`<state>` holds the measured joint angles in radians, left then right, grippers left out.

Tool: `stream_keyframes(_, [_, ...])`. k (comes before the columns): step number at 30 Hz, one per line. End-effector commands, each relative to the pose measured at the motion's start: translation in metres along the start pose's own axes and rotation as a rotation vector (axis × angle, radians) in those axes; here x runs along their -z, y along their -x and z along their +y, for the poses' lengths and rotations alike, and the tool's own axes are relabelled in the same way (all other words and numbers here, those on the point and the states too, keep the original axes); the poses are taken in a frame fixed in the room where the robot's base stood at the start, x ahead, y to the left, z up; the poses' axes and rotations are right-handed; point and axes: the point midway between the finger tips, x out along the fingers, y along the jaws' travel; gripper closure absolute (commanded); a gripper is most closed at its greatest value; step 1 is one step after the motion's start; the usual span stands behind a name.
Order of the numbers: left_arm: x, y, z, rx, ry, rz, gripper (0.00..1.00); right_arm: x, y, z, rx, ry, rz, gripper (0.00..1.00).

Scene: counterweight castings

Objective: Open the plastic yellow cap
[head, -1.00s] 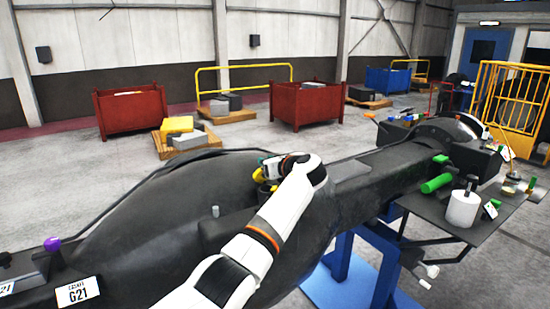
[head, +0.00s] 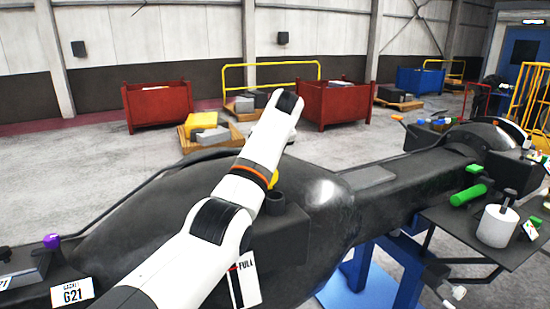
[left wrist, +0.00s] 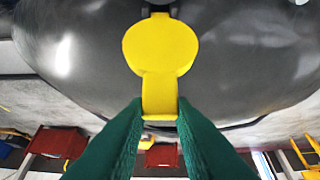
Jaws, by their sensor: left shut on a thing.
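The yellow cap (left wrist: 160,48) is a round disc with a narrow tab in the left wrist view. My left gripper (left wrist: 160,110) has its two green fingers on either side of that tab and is shut on it. In the head view a small part of the yellow cap (head: 273,178) shows beside my white arm, just above a short dark neck (head: 276,203) on the big black casting (head: 325,215). My arm hides the gripper and most of the cap there. I cannot tell whether the cap still touches the neck. My right gripper is in neither view.
A white label marked FULL (head: 244,284) is on the casting's near side. A purple knob (head: 52,241) is at the left. A side tray (head: 455,218) at the right carries a white cylinder (head: 497,226). Red bins (head: 158,104) stand behind on open floor.

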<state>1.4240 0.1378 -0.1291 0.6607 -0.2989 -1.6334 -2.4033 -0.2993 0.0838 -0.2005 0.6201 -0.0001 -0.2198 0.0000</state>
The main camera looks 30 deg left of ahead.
Motion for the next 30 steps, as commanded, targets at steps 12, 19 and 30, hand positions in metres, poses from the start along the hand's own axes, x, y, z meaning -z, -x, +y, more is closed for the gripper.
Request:
stream_keyframes(12, [-0.0036,-0.0039,-0.0057,0.002,-0.004,-0.038,1.00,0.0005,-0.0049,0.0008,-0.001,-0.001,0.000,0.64])
stream_keyframes(19, [-0.0045,-0.0044,-0.0056,0.003,-0.005,-0.040,0.67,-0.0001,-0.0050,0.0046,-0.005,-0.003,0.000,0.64])
stream_keyframes(30, [-0.0023,-0.0015,-0.0055,0.001,-0.002,-0.033,0.56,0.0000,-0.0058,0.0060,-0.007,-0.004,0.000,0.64])
